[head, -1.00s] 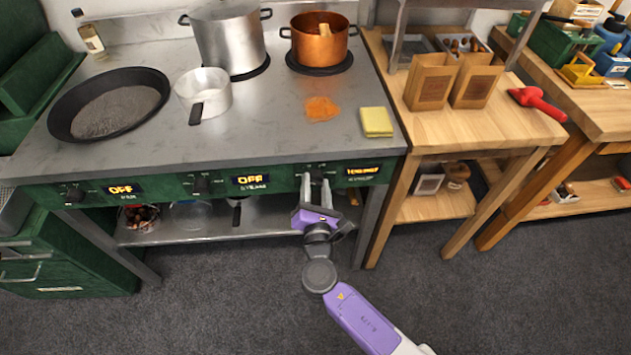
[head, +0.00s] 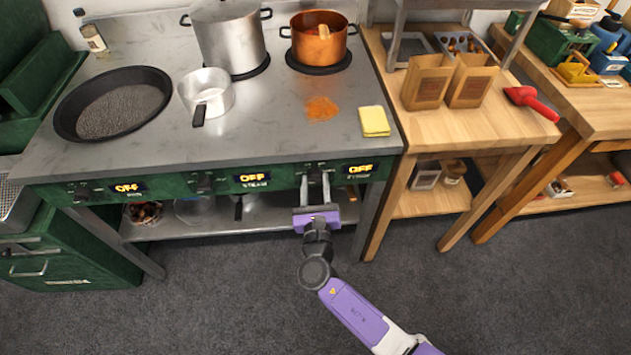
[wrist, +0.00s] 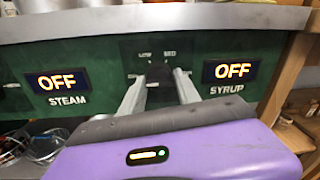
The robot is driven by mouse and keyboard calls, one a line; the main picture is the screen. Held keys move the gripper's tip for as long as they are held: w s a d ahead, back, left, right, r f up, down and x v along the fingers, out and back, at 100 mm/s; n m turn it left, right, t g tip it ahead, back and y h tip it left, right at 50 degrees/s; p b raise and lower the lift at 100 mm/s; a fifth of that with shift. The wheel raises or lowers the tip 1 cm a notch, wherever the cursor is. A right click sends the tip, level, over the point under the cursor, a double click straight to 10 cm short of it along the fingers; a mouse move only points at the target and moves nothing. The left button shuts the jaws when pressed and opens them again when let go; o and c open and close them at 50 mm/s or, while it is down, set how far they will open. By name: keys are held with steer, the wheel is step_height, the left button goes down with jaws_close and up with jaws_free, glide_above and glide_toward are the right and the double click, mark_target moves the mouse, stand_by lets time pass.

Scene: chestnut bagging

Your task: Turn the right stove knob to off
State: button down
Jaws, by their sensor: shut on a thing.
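The right stove knob (wrist: 158,73) is a dark knob on the green front panel (wrist: 105,55), with small markings above it. My gripper (head: 315,185) reaches up to the panel from below and is shut on this knob, one finger on each side. In the wrist view the two grey fingers (wrist: 158,88) flank it closely. The right display (head: 360,169) reads OFF; in the wrist view it also reads OFF above the word SYRUP (wrist: 233,71). The knob is partly hidden by the fingers in the head view.
The middle display (head: 252,178) and left display (head: 128,187) also read OFF. A copper pot (head: 319,40), a steel pot (head: 228,38), a small saucepan (head: 207,88) and a black pan (head: 68,110) stand on the stove. A wooden table (head: 455,127) stands to the right.

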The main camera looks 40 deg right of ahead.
steer(key=shift+w+a, duration=0.15)
stand_by(0.3)
steer(key=c, duration=0.9)
jaws_free()
steer(key=v, duration=0.8)
steer(key=shift+w, duration=0.1)
